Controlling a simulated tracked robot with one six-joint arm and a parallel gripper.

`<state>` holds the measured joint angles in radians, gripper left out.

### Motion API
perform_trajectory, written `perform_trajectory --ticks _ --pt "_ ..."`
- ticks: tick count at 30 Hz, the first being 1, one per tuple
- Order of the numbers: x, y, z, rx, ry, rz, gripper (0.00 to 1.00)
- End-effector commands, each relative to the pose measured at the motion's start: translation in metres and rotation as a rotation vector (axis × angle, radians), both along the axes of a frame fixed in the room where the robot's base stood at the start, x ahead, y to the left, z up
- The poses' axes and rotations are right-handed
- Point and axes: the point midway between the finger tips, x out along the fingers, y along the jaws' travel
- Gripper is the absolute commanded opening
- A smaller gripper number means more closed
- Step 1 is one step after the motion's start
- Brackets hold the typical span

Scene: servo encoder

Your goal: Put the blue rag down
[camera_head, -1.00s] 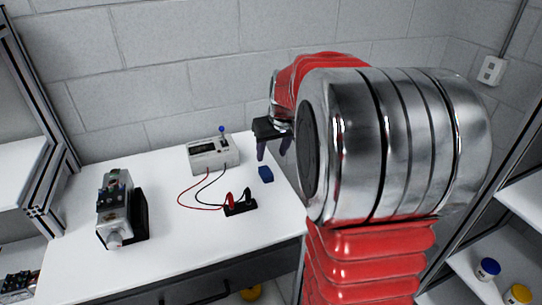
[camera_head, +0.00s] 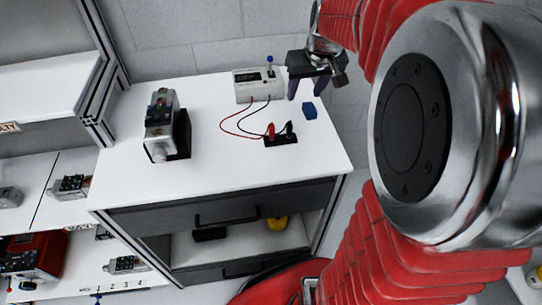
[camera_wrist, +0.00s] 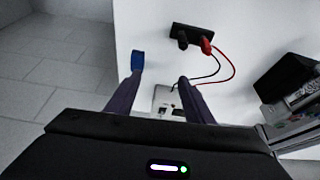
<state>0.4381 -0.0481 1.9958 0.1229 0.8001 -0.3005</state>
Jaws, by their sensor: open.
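The blue rag (camera_head: 310,111) is a small folded blue block. It lies on the white tabletop near its right edge. It also shows in the wrist view (camera_wrist: 138,60), just beyond the tip of the left finger. My gripper (camera_head: 306,92) is over the right back part of the table, a little behind and above the rag in the head view. In the wrist view its two dark fingers (camera_wrist: 159,80) are spread apart with nothing between them. The rag appears apart from the fingers.
A white meter (camera_head: 257,86) stands behind on the table, with red and black leads running to a black socket block (camera_head: 281,138). A grey device (camera_head: 160,122) stands at left. The front of the tabletop (camera_head: 220,175) is clear. Drawers and a shelf are below.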

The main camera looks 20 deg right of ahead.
Motion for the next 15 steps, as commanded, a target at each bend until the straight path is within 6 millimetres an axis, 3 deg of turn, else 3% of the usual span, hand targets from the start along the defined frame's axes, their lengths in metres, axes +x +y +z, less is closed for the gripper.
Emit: perform_trajectory --ticks 3,15 --pt "-0.014 0.028 0.01 -0.003 -0.009 0.023 0.48" --pt "-0.068 0.103 0.025 -0.007 -0.033 0.089 0.48"
